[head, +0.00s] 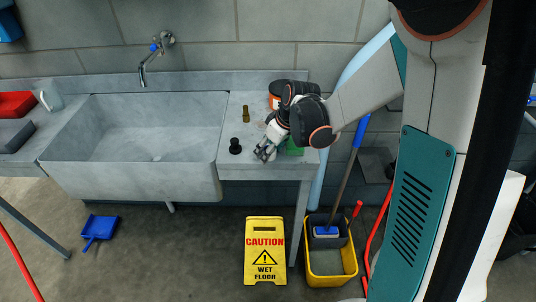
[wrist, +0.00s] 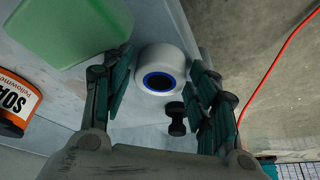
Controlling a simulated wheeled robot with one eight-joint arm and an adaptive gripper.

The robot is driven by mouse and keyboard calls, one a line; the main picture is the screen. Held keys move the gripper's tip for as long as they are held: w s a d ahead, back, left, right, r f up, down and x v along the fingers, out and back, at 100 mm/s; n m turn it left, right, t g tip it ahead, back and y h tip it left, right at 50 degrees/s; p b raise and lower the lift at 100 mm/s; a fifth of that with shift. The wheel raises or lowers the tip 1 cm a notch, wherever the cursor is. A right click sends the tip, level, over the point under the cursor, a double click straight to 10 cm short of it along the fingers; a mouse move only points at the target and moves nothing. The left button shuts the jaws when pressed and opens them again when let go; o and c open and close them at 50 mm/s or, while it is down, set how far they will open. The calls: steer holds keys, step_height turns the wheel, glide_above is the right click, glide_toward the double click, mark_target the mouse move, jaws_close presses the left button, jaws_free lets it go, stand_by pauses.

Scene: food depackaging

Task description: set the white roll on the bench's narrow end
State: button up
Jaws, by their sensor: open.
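The white roll (wrist: 162,55), with a blue ring around a dark core, stands on the grey bench (wrist: 150,135) in the wrist view. My gripper (wrist: 161,66) is open, with one finger to the left of the roll and the other to its right. The left finger is close to the roll; I cannot tell whether it touches. In the head view my gripper (head: 265,150) is low over the bench top (head: 226,128) right of the sink, and I cannot make out the roll there.
A green block (wrist: 65,28) lies left of the roll, and an orange-labelled container (wrist: 14,105) farther left. A small black object (wrist: 176,118) stands beside my right finger. The sink (head: 150,125) adjoins the bench. A yellow wet-floor sign (head: 265,250) and mop bucket (head: 330,262) stand below.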

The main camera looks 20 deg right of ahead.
steer(key=c, duration=0.7)
steer(key=shift+r, duration=0.1)
steer(key=shift+c, duration=0.2)
